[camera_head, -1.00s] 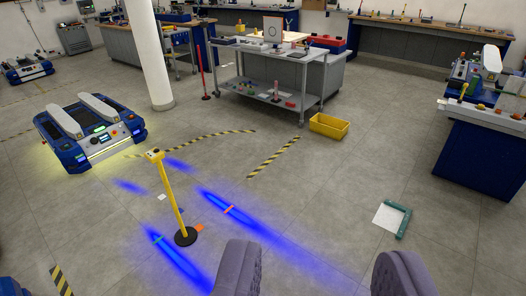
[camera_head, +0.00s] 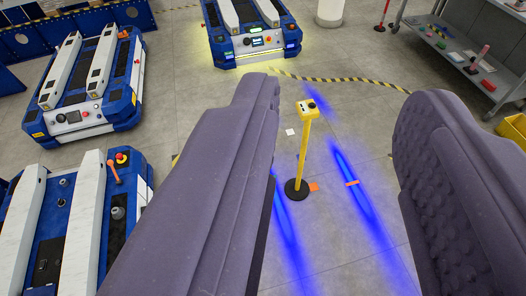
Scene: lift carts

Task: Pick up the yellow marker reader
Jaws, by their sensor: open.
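The yellow marker reader (camera_head: 305,140) stands upright on the floor, a thin yellow post with a yellow head on a round black base. It shows between the two grey-purple fingers of my gripper (camera_head: 335,185), nearer the left finger, and lies beyond them. My gripper is open and empty, its fingers wide apart and large in the foreground. The reader is in full view; the left finger hides some floor to its left.
Blue-and-white lift carts (camera_head: 90,75) stand at the left, with one at the lower left (camera_head: 60,225) and another at the top (camera_head: 250,30). A grey shelf cart (camera_head: 460,45) and yellow bin (camera_head: 513,128) are at the right.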

